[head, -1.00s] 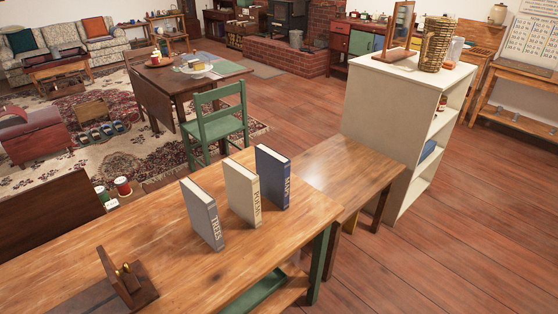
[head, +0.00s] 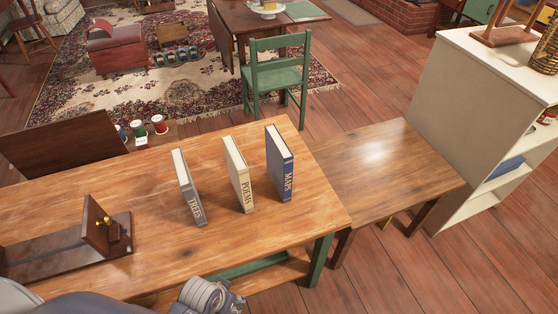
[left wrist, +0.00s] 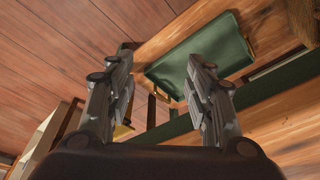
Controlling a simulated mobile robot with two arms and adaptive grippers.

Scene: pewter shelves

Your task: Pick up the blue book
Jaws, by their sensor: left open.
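The blue book (head: 280,164), marked MAPS, stands upright on the wooden table (head: 90,200), near its right end. A cream book (head: 239,175) marked POEMS stands to its left, with a gap between. A grey book (head: 188,188) marked TREES stands further left. My left gripper (head: 215,297) shows at the bottom edge of the head view, at the table's near side, apart from the books. In the left wrist view its two fingers (left wrist: 163,62) are spread with nothing between them; no book shows there. My right gripper is not in view.
A brown bookend (head: 98,228) with brass knobs stands on the table's left part. A lower wooden side table (head: 380,170) adjoins on the right, bare. A white shelf unit (head: 480,110) stands beyond it. A green tray (left wrist: 205,48) lies below the tabletop.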

